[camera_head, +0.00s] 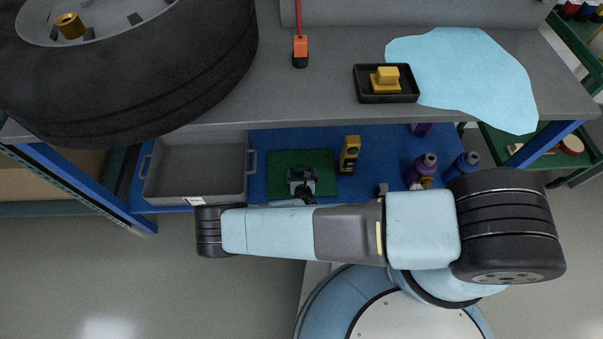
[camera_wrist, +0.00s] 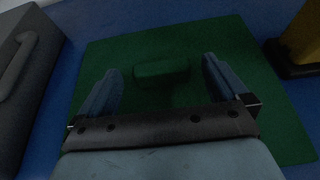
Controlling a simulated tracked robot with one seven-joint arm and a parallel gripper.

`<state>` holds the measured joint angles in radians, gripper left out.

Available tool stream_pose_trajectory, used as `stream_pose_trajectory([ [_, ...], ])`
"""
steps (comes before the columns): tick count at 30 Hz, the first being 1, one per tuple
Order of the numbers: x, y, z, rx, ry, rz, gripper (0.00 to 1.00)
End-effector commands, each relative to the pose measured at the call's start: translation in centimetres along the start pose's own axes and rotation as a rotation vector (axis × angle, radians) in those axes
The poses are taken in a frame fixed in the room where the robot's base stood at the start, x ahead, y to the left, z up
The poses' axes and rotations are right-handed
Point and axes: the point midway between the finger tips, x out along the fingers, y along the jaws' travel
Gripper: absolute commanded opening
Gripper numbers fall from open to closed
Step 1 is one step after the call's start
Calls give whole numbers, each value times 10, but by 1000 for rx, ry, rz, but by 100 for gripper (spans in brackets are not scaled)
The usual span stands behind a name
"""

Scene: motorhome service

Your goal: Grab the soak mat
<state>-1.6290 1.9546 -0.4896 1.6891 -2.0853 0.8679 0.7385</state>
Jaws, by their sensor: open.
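A flat green mat, which looks like the soak mat (camera_head: 275,165), lies on the blue lower shelf under the bench. In the wrist view the mat (camera_wrist: 225,110) fills the middle, with a raised green bar (camera_wrist: 161,71) on it. My gripper (camera_head: 302,180) is over the mat's front part. In the wrist view my gripper (camera_wrist: 161,66) is open and empty, its fingers on either side of the bar. I cannot tell whether the fingertips touch the mat.
A grey bin (camera_head: 195,165) stands left of the mat, and a yellow device (camera_head: 349,155) right of it. Purple bottles (camera_head: 421,170) stand farther right. Above, the grey bench top (camera_head: 325,90) carries a tyre (camera_head: 150,85), a black tray (camera_head: 370,98) and a light-blue sheet (camera_head: 465,75).

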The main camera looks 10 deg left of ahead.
Motion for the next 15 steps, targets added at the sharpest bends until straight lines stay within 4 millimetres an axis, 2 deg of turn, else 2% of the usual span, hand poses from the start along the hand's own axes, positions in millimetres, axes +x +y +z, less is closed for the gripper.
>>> stream_pose_trajectory([
  [5,17,0,0,0,-1,0,100],
  [13,19,0,0,1,-1,0,100],
  [15,19,0,0,1,-1,0,93],
])
